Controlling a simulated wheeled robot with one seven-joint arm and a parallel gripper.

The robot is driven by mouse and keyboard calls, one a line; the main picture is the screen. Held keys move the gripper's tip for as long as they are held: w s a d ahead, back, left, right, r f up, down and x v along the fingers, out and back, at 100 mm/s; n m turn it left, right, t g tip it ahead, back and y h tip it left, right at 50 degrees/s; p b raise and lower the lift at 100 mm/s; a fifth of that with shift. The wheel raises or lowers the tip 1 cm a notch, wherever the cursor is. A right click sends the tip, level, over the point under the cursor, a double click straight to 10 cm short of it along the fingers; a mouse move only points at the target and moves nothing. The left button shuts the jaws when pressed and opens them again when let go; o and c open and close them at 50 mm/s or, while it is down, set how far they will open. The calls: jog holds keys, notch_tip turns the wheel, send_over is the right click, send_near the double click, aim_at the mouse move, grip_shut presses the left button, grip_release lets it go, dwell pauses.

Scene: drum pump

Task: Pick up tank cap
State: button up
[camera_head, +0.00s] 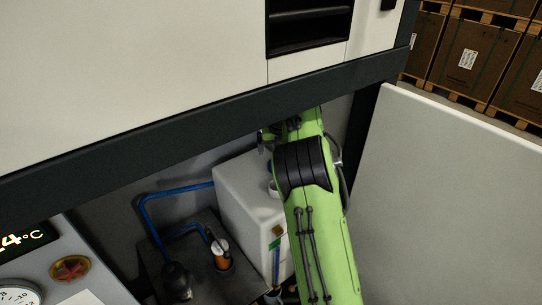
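A white box-shaped tank (243,198) stands inside the low opening of the machine. My green arm reaches in from the bottom right and covers the tank's right part. My gripper (264,140) is small and dark at the arm's far end, above the back right of the tank top. Its fingers are partly hidden and I cannot tell whether they are open.
The machine's dark lower beam (190,130) runs just above the arm. A pale open panel (450,200) stands close on the right. Blue hoses (147,215) and an orange-and-white pump part (221,252) lie left of the tank. Cartons (470,55) are behind.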

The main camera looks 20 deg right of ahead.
jog(key=b+x, duration=0.2)
jog(key=x, duration=0.5)
jog(key=shift+f, duration=0.2)
jog(key=shift+r, duration=0.1)
jog(key=shift+c, duration=1.2)
jog(key=c, duration=0.9)
